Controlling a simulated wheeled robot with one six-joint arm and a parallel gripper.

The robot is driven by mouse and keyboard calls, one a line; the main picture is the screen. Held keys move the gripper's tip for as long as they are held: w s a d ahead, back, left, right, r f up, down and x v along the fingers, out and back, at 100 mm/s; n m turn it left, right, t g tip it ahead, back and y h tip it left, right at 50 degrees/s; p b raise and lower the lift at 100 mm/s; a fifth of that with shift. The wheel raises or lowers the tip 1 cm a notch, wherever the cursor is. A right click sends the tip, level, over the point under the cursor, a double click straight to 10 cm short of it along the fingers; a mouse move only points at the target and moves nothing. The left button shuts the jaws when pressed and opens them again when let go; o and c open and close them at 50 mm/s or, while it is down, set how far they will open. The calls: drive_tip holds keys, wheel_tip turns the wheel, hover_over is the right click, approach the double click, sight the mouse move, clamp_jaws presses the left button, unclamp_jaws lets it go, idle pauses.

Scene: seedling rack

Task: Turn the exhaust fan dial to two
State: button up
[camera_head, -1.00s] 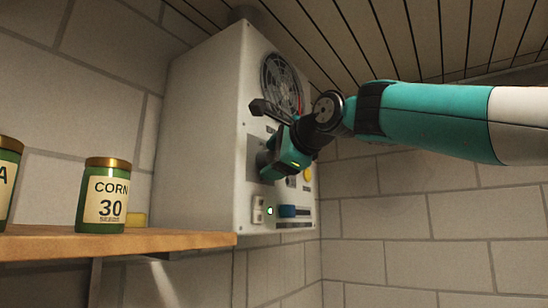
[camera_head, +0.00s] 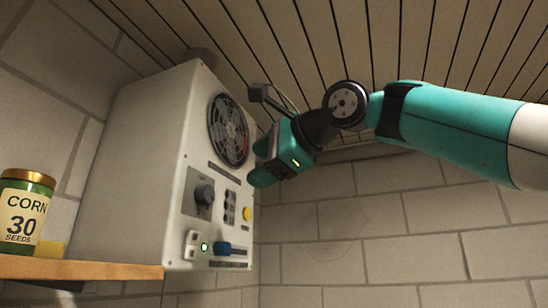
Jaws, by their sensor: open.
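The exhaust fan unit is a pale wall-mounted box (camera_head: 145,165) with a round fan grille (camera_head: 229,130) high on its front panel. A dark round dial (camera_head: 204,194) sits on a grey plate below the grille. The dial's markings are too small to read. My gripper (camera_head: 258,168) is teal and black, to the right of the dial and in front of the panel. It is open, and nothing shows between its fingers. It appears apart from the dial. The fingertips are seen from the side and partly hidden by the gripper body.
Below the dial are a white switch (camera_head: 191,243), a green light (camera_head: 204,247) and a blue part (camera_head: 223,248). A yellow button (camera_head: 247,213) sits at the right. A wooden shelf (camera_head: 80,269) at left holds a corn jar (camera_head: 25,212) and a yellow block (camera_head: 50,249).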

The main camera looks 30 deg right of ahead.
drive_tip(key=shift+p+v, duration=0.3)
drive_tip(key=shift+v, duration=1.25)
